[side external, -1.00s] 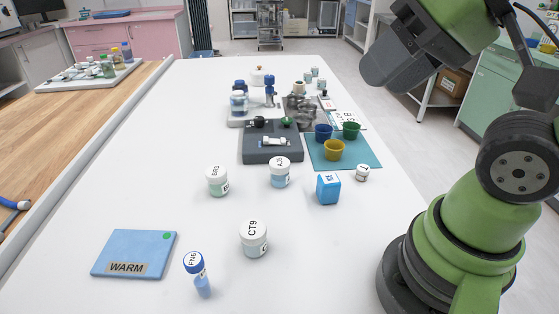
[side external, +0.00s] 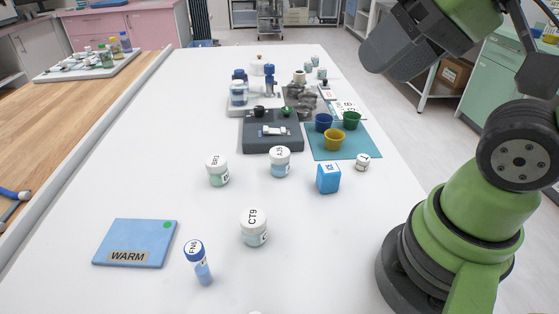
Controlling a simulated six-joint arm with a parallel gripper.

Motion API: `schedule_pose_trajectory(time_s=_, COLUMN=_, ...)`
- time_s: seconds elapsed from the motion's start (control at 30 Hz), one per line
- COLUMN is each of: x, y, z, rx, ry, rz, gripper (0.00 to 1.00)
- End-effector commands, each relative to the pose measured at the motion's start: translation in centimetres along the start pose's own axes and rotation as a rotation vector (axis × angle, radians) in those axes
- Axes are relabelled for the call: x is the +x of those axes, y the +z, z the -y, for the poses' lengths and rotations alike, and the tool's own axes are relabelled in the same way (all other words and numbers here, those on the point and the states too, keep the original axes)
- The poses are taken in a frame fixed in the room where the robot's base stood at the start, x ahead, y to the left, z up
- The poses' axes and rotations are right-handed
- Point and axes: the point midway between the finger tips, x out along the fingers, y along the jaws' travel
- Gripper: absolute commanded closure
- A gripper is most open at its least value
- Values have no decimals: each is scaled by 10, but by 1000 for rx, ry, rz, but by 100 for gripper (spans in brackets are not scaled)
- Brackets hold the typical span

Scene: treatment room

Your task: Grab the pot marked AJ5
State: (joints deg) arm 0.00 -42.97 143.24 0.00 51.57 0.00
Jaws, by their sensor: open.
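The pot marked AJ5 (side external: 280,162) is a small clear jar with pale blue contents and a white lid. It stands upright on the white table, just in front of the dark grey block. The lettering on its lid is small and turned sideways. My arm rises at the right, with its grey upper part high above the table's right side and well away from the pot. The fingers of my gripper do not show, and nothing touches the pot.
Similar white-lidded pots, BR2-like (side external: 217,171) and CT9 (side external: 254,228), stand nearby. A blue box (side external: 328,178) and small white pot (side external: 362,162) are right. A blue-capped vial (side external: 198,262) and WARM pad (side external: 135,243) are in front. Coloured cups stand on a teal mat (side external: 359,151) behind.

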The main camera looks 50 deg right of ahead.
Motion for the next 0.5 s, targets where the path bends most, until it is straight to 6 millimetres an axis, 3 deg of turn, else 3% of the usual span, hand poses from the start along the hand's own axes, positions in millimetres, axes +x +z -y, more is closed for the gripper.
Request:
schedule_pose_trajectory(time_s=0.03, x=0, y=0, z=0, rx=0, ry=0, rz=0, gripper=39)
schedule_pose_trajectory(time_s=0.1, x=0, y=0, z=0, rx=0, ry=0, rz=0, gripper=23)
schedule_pose_trajectory(time_s=0.13, x=0, y=0, z=0, rx=0, ry=0, rz=0, gripper=21)
schedule_pose_trajectory(time_s=0.5, x=7, y=-1, z=-4, rx=-60, ry=49, rz=55, gripper=21)
